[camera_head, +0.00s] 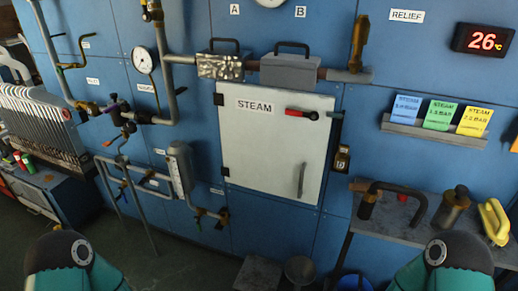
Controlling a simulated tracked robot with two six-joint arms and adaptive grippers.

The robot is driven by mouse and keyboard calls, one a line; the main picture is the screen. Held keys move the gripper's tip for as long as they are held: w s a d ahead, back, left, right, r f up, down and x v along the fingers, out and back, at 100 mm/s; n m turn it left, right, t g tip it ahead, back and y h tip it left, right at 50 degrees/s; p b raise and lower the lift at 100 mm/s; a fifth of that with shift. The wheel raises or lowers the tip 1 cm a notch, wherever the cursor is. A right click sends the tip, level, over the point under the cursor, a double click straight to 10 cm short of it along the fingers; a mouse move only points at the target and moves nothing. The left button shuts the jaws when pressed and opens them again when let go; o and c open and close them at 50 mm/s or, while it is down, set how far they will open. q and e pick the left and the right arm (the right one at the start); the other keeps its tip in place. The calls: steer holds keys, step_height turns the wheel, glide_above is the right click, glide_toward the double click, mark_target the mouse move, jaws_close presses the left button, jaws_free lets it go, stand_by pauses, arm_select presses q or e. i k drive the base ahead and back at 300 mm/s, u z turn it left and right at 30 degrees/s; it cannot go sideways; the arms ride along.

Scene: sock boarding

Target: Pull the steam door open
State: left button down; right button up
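The steam door (262,152) is a pale square panel in the blue wall at the middle of the head view, with a STEAM label (255,106) at its upper left. It looks closed, flush with its frame. Dark hinges show on its left edge. A vertical grey pull handle (301,180) sits at its lower right. A lever with a red grip (295,113) lies roughly level across its upper right. Only teal and black parts of my two arms show at the bottom left and bottom right corners. Neither gripper is in view.
Pipes, valves and a round gauge (144,61) stand left of the door. Two handled boxes sit on a pipe above it. A side table (408,212) at right holds a bent black-handled tool, a canister and a yellow-handled item. A stool-like block (258,273) stands below the door.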

mark_target(264, 149)
steer(key=z, duration=0.4)
steer(key=i, duration=0.3)
steer(key=u, duration=1.95)
steer(key=k, duration=1.3)
steer(key=z, duration=0.65)
steer(key=i, duration=1)
steer(key=z, duration=0.05)
